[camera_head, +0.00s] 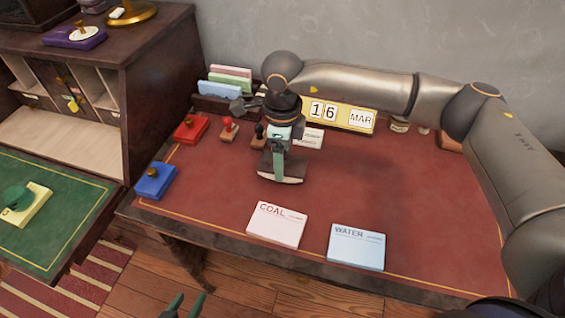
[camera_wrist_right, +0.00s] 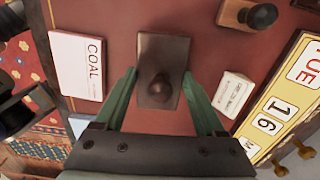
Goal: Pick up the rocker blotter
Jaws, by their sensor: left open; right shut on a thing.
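The rocker blotter (camera_head: 281,174) has a dark brown top and a pale curved underside. It is over the middle of the red desk top; I cannot tell how far above it. In the right wrist view the blotter (camera_wrist_right: 160,50) shows its flat dark top and round knob. My right gripper (camera_head: 278,150) comes down on it from above, and its green fingers (camera_wrist_right: 160,74) are shut on its two sides. My left gripper (camera_head: 185,304) is open and empty at the bottom edge of the head view, in front of the desk.
A COAL card (camera_head: 277,223) and a WATER card (camera_head: 356,247) lie near the desk's front edge. Blue (camera_head: 156,180) and red (camera_head: 190,129) boxes lie at left. Stamps and a calendar (camera_head: 340,114) stand behind the blotter. The desk's right side is clear.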

